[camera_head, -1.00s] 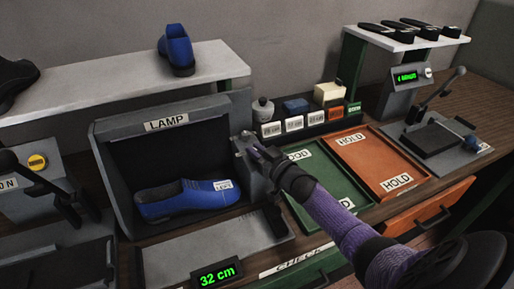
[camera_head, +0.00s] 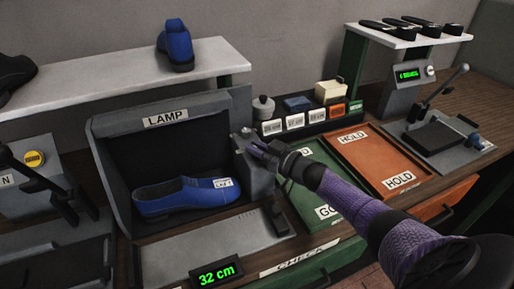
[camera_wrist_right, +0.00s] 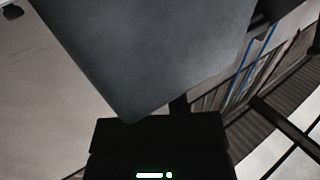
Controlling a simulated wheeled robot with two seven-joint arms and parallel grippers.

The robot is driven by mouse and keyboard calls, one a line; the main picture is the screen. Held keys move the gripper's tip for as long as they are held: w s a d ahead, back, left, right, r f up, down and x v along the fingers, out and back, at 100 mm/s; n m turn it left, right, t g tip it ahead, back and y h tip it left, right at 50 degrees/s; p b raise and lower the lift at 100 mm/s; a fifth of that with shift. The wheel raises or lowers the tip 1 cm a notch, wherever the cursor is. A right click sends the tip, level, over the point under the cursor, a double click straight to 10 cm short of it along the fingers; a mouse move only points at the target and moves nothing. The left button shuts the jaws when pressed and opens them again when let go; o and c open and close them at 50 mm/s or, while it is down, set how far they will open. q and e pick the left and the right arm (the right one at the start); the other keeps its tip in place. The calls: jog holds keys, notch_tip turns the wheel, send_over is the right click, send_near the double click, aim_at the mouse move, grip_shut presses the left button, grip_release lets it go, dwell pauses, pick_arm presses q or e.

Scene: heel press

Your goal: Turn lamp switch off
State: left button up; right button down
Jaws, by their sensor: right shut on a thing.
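The grey lamp box, labelled LAMP (camera_head: 166,118), stands at the left centre with a dark interior. A blue shoe (camera_head: 187,197) with a white tag lies inside it. The lamp switch (camera_head: 246,132) is on a grey housing at the box's right side. My right gripper (camera_head: 253,146) is at that housing, shut on the switch; its fingertips largely hide the contact. In the wrist view my gripper's dark body (camera_wrist_right: 160,150) shows below a large grey surface, and the fingertips cannot be made out. My left gripper is not in view.
A measuring plate with a 32 cm display (camera_head: 216,274) lies in front of the lamp box. A green tray (camera_head: 310,203) and an orange HOLD tray (camera_head: 372,158) lie to the right. A white shelf (camera_head: 110,88) is above, and a lever press (camera_head: 440,135) stands far right.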

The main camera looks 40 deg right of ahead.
jog(key=c, duration=0.6)
grip_release()
jog(key=shift+s, duration=0.1)
jog(key=p+v, duration=0.2)
jog(key=v, duration=0.7)
jog(key=shift+s+d, duration=0.15)
jog(key=shift+s, duration=0.15)
